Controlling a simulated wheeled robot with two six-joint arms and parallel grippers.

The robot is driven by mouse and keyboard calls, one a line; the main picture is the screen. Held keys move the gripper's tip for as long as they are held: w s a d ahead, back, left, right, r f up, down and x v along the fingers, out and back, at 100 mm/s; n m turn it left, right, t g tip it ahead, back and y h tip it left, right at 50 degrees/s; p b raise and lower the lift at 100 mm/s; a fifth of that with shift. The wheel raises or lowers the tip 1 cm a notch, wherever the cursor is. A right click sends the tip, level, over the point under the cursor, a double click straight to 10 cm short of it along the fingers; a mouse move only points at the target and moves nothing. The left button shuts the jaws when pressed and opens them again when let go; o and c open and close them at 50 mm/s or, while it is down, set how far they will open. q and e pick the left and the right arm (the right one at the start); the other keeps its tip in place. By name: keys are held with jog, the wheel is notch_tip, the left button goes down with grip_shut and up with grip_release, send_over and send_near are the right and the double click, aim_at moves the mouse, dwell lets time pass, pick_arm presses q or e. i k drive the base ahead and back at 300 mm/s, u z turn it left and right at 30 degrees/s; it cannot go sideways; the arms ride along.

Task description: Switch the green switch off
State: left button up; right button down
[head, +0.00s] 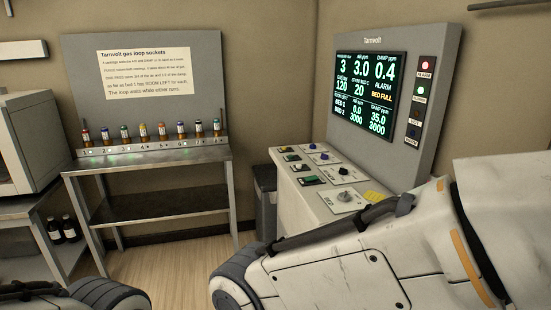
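The sloped control console (283,188) stands at the right, partly behind my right arm. The nearest switch (311,180) looks green; the middle switch (300,167) and the far switch (289,149) also show some green or pale colour, too small to read. Their on or off positions cannot be told. My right arm crosses the lower right and covers the console's front part. Part of my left arm shows at the bottom left. Neither gripper's fingers can be seen.
A metal bench (150,158) holds several small bottles. Wooden floor lies open between.

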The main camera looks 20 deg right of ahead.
aim_at(313, 177)
jog(key=z, duration=0.15)
jog(key=i, duration=1.75)
jog(key=z, duration=0.3)
